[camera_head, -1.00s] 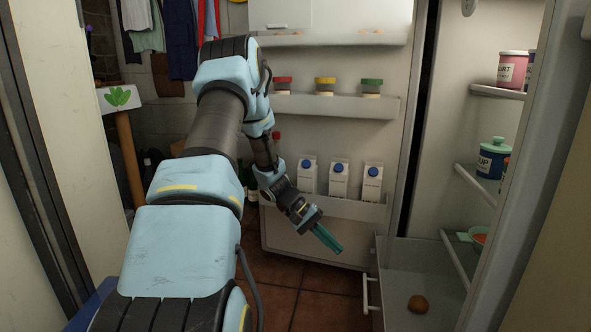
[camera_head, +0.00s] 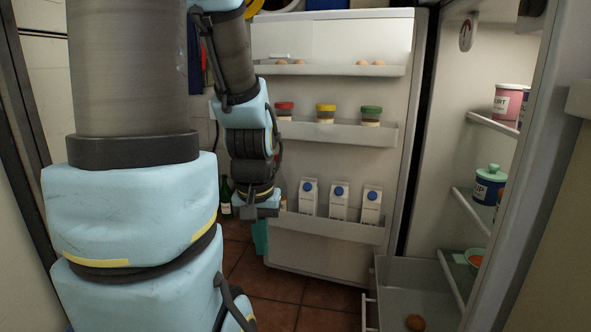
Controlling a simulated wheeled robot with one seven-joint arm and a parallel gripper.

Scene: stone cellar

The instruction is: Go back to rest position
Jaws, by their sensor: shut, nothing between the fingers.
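My arm rises large and close on the left of the head view, light blue and grey. My gripper (camera_head: 261,238) hangs from its far end, fingers pointing down, in front of the left edge of the open fridge door (camera_head: 325,258). The teal fingers are shut with nothing between them. They are partly hidden by the wrist above them. The gripper is left of the milk cartons and apart from the fridge drawer.
The door shelves hold several milk cartons (camera_head: 339,201), jars (camera_head: 326,113) and eggs (camera_head: 370,62). On the right are a blue pot (camera_head: 488,187), a pink tub (camera_head: 507,103) and an open drawer (camera_head: 392,274) with a brown round item (camera_head: 415,322). Green bottles (camera_head: 225,196) stand behind my arm.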

